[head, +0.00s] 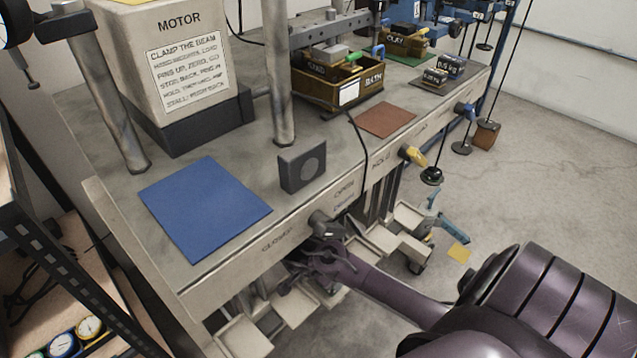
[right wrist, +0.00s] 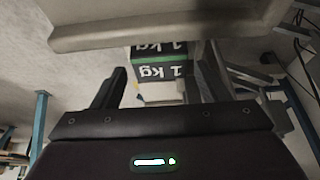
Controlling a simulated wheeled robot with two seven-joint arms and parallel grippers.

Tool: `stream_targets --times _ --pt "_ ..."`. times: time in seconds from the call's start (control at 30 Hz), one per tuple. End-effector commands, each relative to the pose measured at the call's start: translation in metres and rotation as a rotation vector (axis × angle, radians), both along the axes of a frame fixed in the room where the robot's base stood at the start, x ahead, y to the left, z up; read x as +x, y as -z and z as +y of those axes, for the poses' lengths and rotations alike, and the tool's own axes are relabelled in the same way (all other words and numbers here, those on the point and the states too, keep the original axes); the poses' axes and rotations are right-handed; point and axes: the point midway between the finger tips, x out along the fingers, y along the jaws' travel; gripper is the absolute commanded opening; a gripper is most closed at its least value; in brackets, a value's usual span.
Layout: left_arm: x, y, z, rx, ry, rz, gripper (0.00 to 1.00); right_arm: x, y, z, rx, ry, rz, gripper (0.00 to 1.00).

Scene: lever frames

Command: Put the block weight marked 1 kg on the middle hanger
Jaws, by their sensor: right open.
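A dark block weight marked 1 kg (right wrist: 160,70), with a green band, shows upside down in the right wrist view, between and beyond the fingers. My right gripper (right wrist: 161,84) is open, its fingers to either side of the block in the picture; contact cannot be told. In the head view the right gripper (head: 303,258) is low at the bench's front edge, partly hidden, and the block cannot be made out there. Several hangers hang past the bench's right end, among them a grey disc hanger (head: 461,147) and a black one (head: 432,176). I cannot tell which is the middle one. My left gripper is not in view.
The bench edge (head: 275,243) with lever knobs overhangs my right gripper. Pale trays (head: 372,243) stand below. On top are a blue mat (head: 205,208), a dark block (head: 302,166), a motor housing (head: 165,65) and a brown mat (head: 385,120). Floor at the right is largely open.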

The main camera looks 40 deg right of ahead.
Motion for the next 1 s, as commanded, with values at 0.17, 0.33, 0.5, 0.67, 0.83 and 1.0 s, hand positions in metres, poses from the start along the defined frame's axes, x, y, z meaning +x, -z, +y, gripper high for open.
stream_targets --times 0.17,0.33,0.5,0.67,0.83,1.0 --pt "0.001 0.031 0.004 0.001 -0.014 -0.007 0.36 -0.001 -0.038 0.015 0.001 -0.001 -0.002 0.68" --pt "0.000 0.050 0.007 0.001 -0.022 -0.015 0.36 -0.002 -0.060 0.024 0.000 0.000 0.000 0.68" --pt "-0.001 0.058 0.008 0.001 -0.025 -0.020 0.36 -0.002 -0.068 0.028 0.000 0.000 0.000 0.68" --pt "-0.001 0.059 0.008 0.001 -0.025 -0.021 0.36 -0.003 -0.068 0.028 0.000 0.000 0.001 0.68" --pt "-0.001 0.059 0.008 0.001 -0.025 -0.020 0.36 -0.002 -0.068 0.028 0.000 0.000 0.001 0.68" --pt "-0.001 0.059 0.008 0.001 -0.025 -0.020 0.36 -0.002 -0.068 0.028 0.000 0.000 0.000 0.68"
